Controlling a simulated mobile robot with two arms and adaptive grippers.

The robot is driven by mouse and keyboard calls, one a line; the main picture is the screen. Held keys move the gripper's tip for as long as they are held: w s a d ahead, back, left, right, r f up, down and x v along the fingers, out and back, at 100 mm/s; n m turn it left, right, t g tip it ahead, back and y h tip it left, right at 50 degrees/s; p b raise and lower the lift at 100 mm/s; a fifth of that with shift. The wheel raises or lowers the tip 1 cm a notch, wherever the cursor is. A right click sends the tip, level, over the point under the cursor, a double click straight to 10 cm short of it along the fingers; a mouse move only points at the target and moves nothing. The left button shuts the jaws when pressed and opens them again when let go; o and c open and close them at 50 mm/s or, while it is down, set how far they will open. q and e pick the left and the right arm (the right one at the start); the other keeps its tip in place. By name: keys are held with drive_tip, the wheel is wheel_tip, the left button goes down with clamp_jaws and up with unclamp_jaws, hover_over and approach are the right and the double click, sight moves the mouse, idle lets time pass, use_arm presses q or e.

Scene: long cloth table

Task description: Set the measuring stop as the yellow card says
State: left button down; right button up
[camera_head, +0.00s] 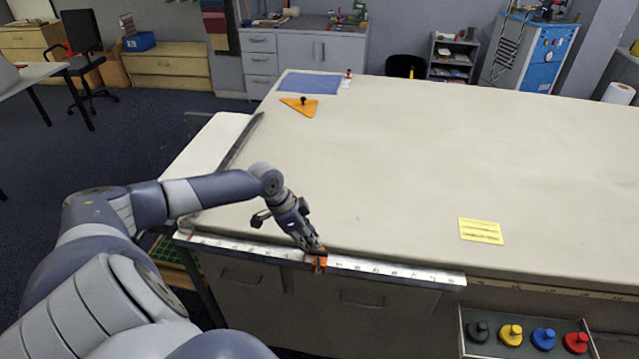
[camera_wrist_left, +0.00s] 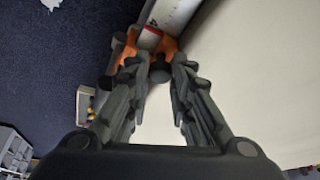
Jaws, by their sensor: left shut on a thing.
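The orange measuring stop (camera_head: 319,262) sits on the white ruler (camera_head: 395,271) along the table's front edge, around the ruler's middle. My left gripper (camera_head: 314,246) is at the stop, its fingers shut on it. In the left wrist view the stop (camera_wrist_left: 131,50) shows orange parts with a red mark, just beyond the fingertips (camera_wrist_left: 158,72). The yellow card (camera_head: 481,231) lies flat on the table to the right; its lines of text are too small to read. My right gripper is not in view.
An open drawer (camera_head: 465,335) at the front right holds black, yellow, blue and red knobbed pieces. An orange triangle (camera_head: 300,106) and a blue sheet (camera_head: 310,83) lie at the table's far left. The middle of the cloth table (camera_head: 420,160) is clear.

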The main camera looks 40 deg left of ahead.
use_arm(q)
drive_tip(key=shift+a+r, duration=0.1)
drive_tip(key=shift+a, duration=0.05)
drive_tip(key=shift+w, duration=0.1)
drive_tip(key=c, duration=1.8)
unclamp_jaws()
drive_tip(key=shift+o, duration=0.4)
drive_tip(key=shift+r, duration=0.15)
drive_tip(key=v, duration=1.1)
drive_tip(key=shift+s+r, duration=0.3)
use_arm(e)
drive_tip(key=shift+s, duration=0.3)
use_arm(q)
drive_tip(key=shift+f, duration=0.1)
